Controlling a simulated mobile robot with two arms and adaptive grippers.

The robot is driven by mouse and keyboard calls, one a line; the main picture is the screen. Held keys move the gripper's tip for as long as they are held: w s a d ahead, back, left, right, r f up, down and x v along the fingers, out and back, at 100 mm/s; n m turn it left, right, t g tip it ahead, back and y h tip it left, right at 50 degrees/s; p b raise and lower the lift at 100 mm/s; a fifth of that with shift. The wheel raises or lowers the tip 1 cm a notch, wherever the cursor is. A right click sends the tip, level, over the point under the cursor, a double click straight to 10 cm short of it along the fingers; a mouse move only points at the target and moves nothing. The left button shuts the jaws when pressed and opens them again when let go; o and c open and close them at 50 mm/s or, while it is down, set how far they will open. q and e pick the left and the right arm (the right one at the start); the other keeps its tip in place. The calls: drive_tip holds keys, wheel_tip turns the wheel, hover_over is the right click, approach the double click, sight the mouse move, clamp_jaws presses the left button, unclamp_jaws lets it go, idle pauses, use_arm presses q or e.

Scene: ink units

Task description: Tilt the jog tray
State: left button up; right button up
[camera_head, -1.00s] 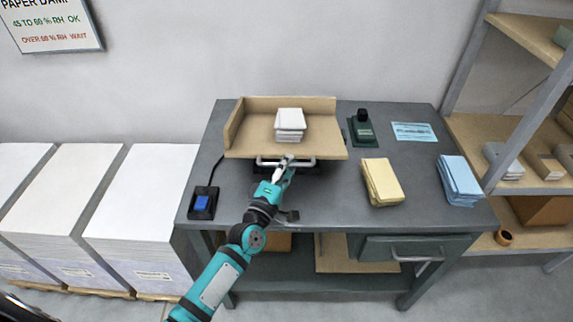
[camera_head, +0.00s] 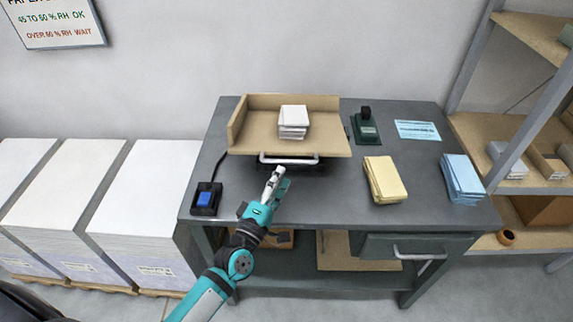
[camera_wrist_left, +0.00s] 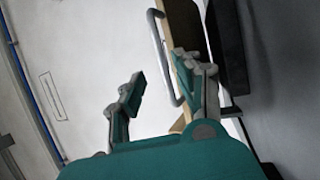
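The tan wooden jog tray (camera_head: 255,133) stands at the back of the grey bench, with raised walls at its back and left. A stack of white sheets (camera_head: 293,122) lies on it. A pale bar handle (camera_head: 289,160) runs along its front edge; the handle also shows in the left wrist view (camera_wrist_left: 160,55). My left gripper (camera_head: 276,180) is just in front of and below the handle, apart from it. Its two fingers (camera_wrist_left: 160,80) are spread, with nothing between the tips. The tray's underside support is mostly in shadow. My right gripper is not in view.
A blue-button switch box (camera_head: 206,199) sits at the bench's left. A dark green device (camera_head: 366,127), a yellow pad stack (camera_head: 384,180) and a blue stack (camera_head: 462,179) are on the right. Tall paper piles (camera_head: 150,185) stand left of the bench, shelves at right.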

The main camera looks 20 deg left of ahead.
use_arm(q)
drive_tip(key=v, duration=0.5)
drive_tip(key=shift+s, duration=0.2)
